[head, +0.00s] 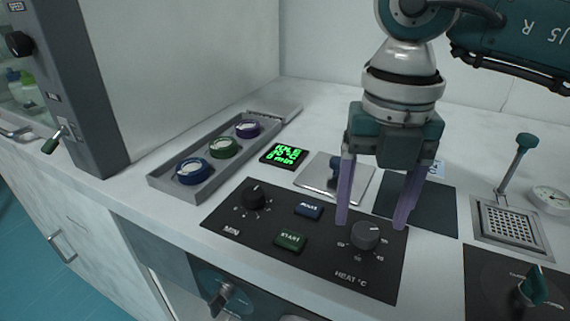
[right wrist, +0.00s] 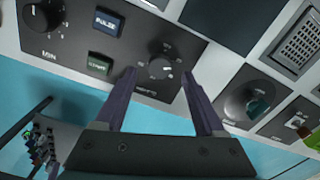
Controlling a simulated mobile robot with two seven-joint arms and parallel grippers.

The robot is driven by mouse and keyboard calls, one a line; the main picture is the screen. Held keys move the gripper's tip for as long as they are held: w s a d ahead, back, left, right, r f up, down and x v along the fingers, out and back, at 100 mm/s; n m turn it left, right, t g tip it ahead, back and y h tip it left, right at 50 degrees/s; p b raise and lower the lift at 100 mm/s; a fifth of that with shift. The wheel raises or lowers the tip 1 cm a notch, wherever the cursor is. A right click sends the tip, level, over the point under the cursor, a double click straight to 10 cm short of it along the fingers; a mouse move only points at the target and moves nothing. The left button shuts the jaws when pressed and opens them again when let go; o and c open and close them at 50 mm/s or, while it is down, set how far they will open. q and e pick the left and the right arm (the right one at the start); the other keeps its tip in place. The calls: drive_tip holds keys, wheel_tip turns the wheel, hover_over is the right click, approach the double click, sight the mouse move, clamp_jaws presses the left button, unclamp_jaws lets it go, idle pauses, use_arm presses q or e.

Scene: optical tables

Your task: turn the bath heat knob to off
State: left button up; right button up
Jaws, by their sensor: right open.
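The bath heat knob (head: 365,235) is a dark grey round knob on the black panel, above the "HEAT °C" label, with a ring of numbers around it. It also shows in the right wrist view (right wrist: 160,67). My right gripper (head: 372,224) is open, with its purple fingers pointing down on either side of the knob in the head view. In the right wrist view the fingertips (right wrist: 158,72) flank the knob, with gaps on both sides. Contact with the knob is not visible. The knob's pointer is too small to read. My left gripper is not in view.
The panel also holds a black min knob (head: 254,197), a blue pulse button (head: 308,211) and a green start button (head: 290,240). A green-lit display (head: 284,154) and a tray (head: 213,185) with three coloured rings stand behind. A lever and drain grid (head: 512,222) are at right.

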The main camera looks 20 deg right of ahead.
sight(365, 236)
drive_tip(key=shift+f, duration=1.5)
clamp_jaws()
